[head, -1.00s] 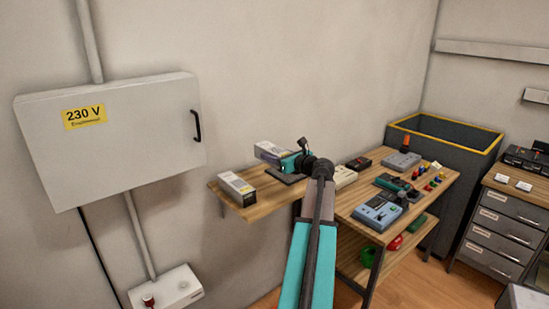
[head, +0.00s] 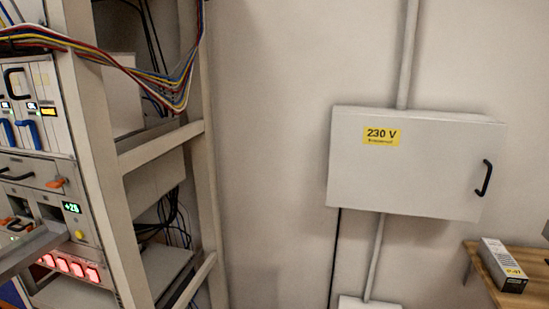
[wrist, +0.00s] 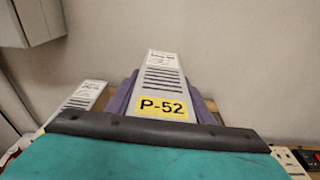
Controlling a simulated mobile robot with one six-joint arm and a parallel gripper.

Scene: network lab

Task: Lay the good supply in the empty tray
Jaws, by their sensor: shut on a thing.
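My gripper (wrist: 161,88) is shut on a grey supply with a yellow P-52 label (wrist: 163,105), with purple fingers on both sides of it. In the wrist view this supply points away from me over the wooden shelf; I cannot tell whether it touches the shelf. A second grey supply (wrist: 84,97) lies to its left. In the head view a supply labelled P-41 (head: 503,265) lies on the shelf at the right edge. At the left, a grey tray-like piece (head: 30,247) juts from a dark slot in the rack; its inside is hidden.
The equipment rack (head: 110,180) stands at the left, with coloured cables (head: 150,75) hanging across it and red lit switches (head: 70,266) low down. A 230 V cabinet (head: 415,175) is on the wall. The wooden shelf (head: 480,268) shows at the lower right.

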